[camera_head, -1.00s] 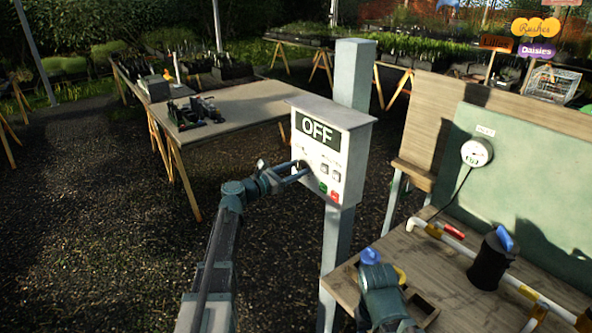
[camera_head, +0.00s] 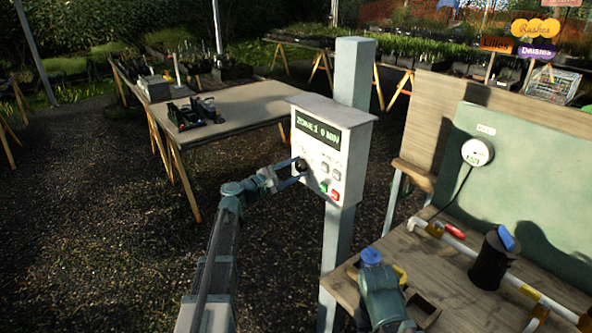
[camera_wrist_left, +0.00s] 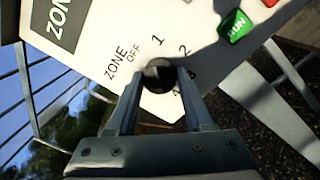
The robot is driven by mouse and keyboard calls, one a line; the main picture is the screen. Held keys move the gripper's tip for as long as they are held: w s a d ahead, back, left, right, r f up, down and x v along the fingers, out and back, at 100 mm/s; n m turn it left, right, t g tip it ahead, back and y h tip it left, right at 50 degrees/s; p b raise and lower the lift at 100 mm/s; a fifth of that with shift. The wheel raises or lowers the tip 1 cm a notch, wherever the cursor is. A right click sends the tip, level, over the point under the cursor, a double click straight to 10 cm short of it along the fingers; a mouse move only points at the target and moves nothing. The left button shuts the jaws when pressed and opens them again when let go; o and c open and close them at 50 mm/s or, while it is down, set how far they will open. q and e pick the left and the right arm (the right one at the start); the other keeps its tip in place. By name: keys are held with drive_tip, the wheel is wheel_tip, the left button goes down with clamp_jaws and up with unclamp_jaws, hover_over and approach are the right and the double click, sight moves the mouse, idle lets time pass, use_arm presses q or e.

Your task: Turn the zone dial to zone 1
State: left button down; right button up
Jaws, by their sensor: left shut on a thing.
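The zone dial is a small dark round knob (camera_head: 300,164) on the white control box (camera_head: 350,150). In the left wrist view the knob (camera_wrist_left: 158,73) sits beside printed labels ZONE, OFF, 1 and 2; a further mark is partly hidden by a finger. The box's display (camera_head: 319,132) reads ZONE 1 0 MIN. My left gripper (camera_head: 295,174) is shut on the knob, one finger on each side. The knob's pointer cannot be made out. My right gripper (camera_head: 374,268) is at the lower right over the bench, its fingers unclear.
Green and red buttons (camera_head: 329,190) sit below and right of the dial. A grey post (camera_head: 340,250) carries the box. A wooden bench (camera_head: 440,270) with white pipes and a black cylinder (camera_head: 490,262) stands at right. A table (camera_head: 235,108) stands behind at left.

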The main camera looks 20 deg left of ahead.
use_arm(q)
drive_tip(key=shift+m, duration=0.8)
drive_tip(key=shift+c, duration=1.4)
unclamp_jaws()
drive_tip(key=shift+s, duration=0.1)
drive_tip(key=v, duration=1.3)
drive_tip(key=shift+s+a+b, duration=0.2)
drive_tip(key=shift+s+b, duration=0.05)
drive_tip(key=shift+b, duration=0.1)
drive_tip(key=shift+f, duration=0.15)
